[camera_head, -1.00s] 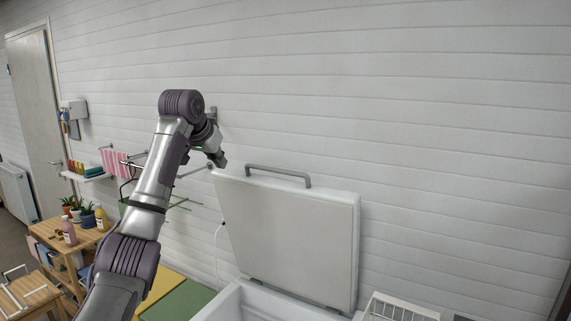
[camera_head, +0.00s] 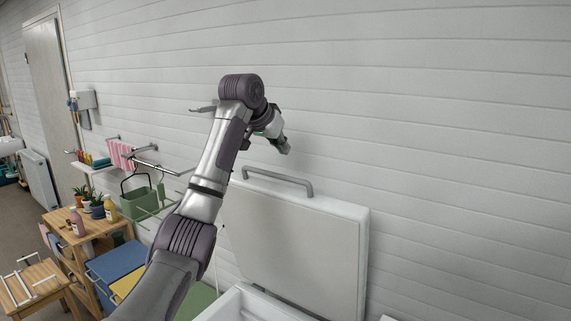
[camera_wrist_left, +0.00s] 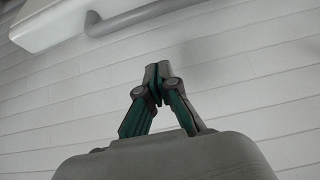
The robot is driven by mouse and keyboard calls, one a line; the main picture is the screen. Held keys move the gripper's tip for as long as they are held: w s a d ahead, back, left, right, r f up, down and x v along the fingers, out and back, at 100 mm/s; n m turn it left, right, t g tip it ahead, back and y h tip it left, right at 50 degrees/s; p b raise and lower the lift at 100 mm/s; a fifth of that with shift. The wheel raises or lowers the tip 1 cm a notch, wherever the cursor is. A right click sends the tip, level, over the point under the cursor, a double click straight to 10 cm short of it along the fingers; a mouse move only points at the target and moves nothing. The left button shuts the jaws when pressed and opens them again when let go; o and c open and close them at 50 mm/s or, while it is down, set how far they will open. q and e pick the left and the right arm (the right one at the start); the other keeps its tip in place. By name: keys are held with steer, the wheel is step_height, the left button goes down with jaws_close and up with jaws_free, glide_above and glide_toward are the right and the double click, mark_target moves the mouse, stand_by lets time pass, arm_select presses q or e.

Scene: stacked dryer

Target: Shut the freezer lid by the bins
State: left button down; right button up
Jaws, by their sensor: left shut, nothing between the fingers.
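The freezer lid (camera_head: 295,240) is white and stands raised, close to upright, against the wall. Its grey bar handle (camera_head: 278,178) runs along the top edge. The lid's edge (camera_wrist_left: 60,25) and handle (camera_wrist_left: 130,18) also show at the top left of the left wrist view. The freezer body (camera_head: 245,303) is at the bottom of the head view, mostly cut off. My left gripper (camera_head: 287,148) is just above the handle in the head view, apart from it. In the left wrist view its fingers (camera_wrist_left: 157,75) are shut and empty. My right gripper is not in view.
Blue, yellow and green bins (camera_head: 118,260) stand left of the freezer, partly behind my left arm. A wooden shelf unit (camera_head: 85,235) with plants and bottles and a wooden stool (camera_head: 35,290) are farther left. A towel rail (camera_head: 145,150) juts from the wall. The wall above the lid is bare.

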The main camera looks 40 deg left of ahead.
mark_target(285, 189)
arm_select(q)
steer(key=p+x, duration=0.1)
steer(key=x, duration=0.2)
steer(key=shift+w+a+f, duration=0.1)
steer(key=shift+w+f, duration=0.15)
steer(key=shift+w, duration=0.1)
steer(key=f+p, duration=0.1)
steer(key=f, duration=0.1)
steer(key=f+p, duration=0.1)
steer(key=shift+s+f+p, duration=0.2)
steer(key=shift+s+p, duration=0.1)
steer(key=shift+s, duration=0.35)
steer(key=shift+s+f, duration=0.15)
steer(key=shift+s, duration=0.05)
steer(key=shift+f, duration=0.1)
steer(key=shift+w, duration=0.1)
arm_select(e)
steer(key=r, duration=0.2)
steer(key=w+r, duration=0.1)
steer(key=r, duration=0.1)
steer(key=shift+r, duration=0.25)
